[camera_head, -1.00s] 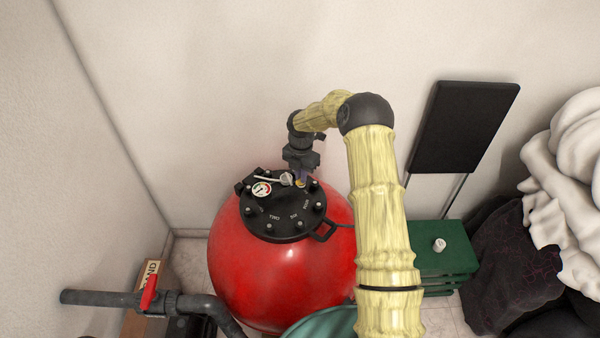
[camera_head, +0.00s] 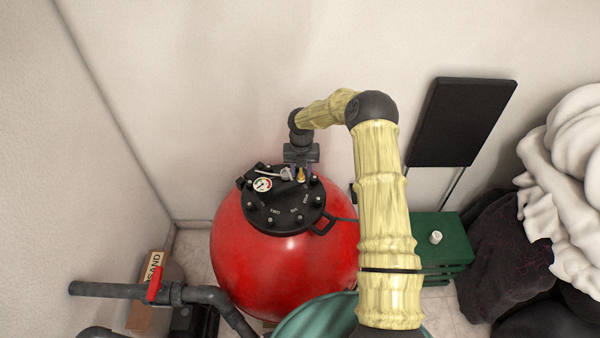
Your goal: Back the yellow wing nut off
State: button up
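The yellow wing nut (camera_head: 302,177) shows as a small yellow spot on the black round lid (camera_head: 286,216) of the red filter tank (camera_head: 285,258). It lies near the lid's far right side. My gripper (camera_head: 302,172) points down from above, with its dark fingers at the wing nut. A finger shows on each side of the nut, with the nut between them. At this size I cannot tell whether the fingers touch it. A white-faced gauge (camera_head: 263,185) and a pale fitting (camera_head: 286,173) are to the left of my gripper. Several bolts ring the lid.
A grey pipe with a red valve handle (camera_head: 154,284) is at lower left, near a cardboard box marked SAND (camera_head: 154,267). A green crate (camera_head: 436,226) with a white cylinder (camera_head: 436,238) stands to the right. The wall is close behind the tank.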

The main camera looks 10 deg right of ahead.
jog(key=shift+r+p, duration=0.95)
jog(key=shift+r, duration=0.35)
jog(key=shift+f, duration=0.1)
jog(key=shift+n, duration=0.3)
jog(key=shift+n+p, duration=0.3)
jog(key=shift+f+b, duration=0.6)
jog(key=shift+f, duration=0.65)
